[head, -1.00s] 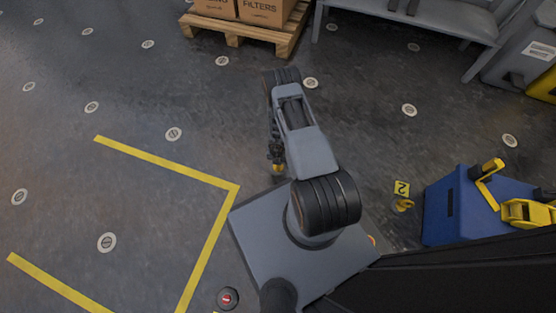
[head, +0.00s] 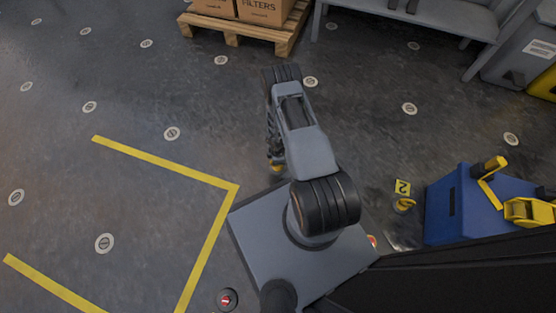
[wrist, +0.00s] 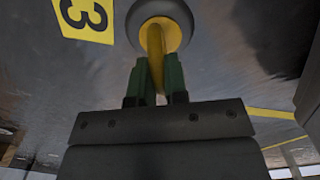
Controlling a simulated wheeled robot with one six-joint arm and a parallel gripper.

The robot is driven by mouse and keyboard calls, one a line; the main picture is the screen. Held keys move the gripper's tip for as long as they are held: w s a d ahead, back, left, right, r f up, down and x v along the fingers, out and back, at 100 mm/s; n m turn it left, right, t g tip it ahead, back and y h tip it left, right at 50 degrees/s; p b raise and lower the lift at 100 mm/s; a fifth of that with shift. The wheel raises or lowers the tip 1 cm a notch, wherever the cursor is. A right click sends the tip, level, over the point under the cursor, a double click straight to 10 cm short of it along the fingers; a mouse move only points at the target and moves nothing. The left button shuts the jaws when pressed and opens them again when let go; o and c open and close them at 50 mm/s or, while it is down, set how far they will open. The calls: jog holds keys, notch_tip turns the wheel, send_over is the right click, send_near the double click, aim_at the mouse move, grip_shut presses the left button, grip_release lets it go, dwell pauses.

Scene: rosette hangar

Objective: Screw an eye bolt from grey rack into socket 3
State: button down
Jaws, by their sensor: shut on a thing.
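In the wrist view my gripper (wrist: 157,78) has its green fingers closed on the ring of a yellow eye bolt (wrist: 156,42). The bolt lies in line with a round grey socket rim (wrist: 186,18), beside a yellow plate marked 3 (wrist: 86,18). How deep the bolt sits in the socket cannot be told. In the head view my gripper (head: 273,150) points down beside my base, largely hidden by my arm, with a bit of the yellow eye bolt (head: 277,168) showing beneath. The grey rack cannot be made out.
Another yellow eye bolt (head: 404,205) stands by a plate marked 2 (head: 402,187). A blue box (head: 448,215) with yellow items is at right. A pallet (head: 232,30) with cartons and a grey bench (head: 425,17) are at the back. Yellow lines (head: 165,161) mark the left floor.

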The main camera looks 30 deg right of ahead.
jog(key=m, duration=0.3)
jog(key=shift+s+f+m, duration=0.1)
jog(key=shift+m, duration=0.2)
jog(key=c, duration=1.1)
grip_release()
jog(key=shift+r, duration=0.2)
notch_tip(320, 180, up, 14)
jog(key=p, duration=1.2)
jog(key=shift+f, duration=0.25)
